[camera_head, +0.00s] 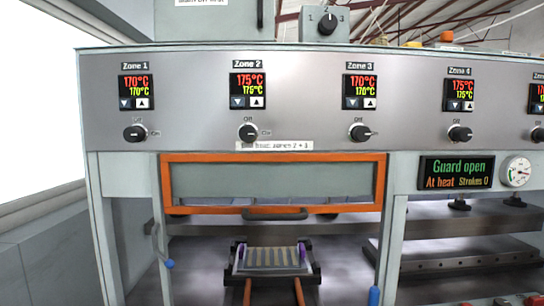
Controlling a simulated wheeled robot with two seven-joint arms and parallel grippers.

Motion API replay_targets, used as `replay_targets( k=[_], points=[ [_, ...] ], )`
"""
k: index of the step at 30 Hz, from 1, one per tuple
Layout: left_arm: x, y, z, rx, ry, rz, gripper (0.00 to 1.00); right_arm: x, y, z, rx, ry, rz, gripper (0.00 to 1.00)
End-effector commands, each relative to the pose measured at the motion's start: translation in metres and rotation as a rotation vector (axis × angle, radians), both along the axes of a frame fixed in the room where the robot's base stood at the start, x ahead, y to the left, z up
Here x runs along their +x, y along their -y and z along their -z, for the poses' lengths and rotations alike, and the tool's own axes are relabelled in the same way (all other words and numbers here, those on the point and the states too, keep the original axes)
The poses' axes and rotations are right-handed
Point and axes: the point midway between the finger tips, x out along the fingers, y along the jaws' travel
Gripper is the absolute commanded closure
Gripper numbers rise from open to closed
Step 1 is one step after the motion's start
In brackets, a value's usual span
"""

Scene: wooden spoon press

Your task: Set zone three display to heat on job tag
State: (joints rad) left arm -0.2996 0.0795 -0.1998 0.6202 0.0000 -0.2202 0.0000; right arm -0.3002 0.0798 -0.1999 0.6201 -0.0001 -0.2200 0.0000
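The Zone 3 display (360,86) is on the grey panel, right of the middle. It reads 170°C in red over 170°C in yellow. A down-arrow button (352,103) and an up-arrow button (370,102) sit along its lower edge. Its black knob (360,132) is below. A small white tag (275,146) is on the panel's lower edge; its print is too small to read surely, but seems to end in "zones 2 + 3". Another white label (202,2) is cut off at the top. Neither of my grippers is in view.
Zone 1 (136,92) shows 170°C; Zone 2 (248,90) and Zone 4 (459,94) show 175°C. The status screen (456,173) reads "Guard open", "At heat", "Strokes 0". An orange-framed guard (275,158) is below the panel, above a slatted tray (271,259).

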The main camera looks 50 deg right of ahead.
Motion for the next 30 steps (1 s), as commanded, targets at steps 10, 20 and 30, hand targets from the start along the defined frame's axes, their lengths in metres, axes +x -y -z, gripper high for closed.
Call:
replay_targets(
  k=[10,20,30],
  points=[
    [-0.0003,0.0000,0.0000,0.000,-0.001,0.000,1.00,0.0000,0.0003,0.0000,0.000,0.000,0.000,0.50],
    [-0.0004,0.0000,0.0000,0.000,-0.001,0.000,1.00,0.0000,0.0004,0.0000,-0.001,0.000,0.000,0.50],
    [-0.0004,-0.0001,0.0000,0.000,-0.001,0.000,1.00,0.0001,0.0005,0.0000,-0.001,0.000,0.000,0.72]
  ],
)
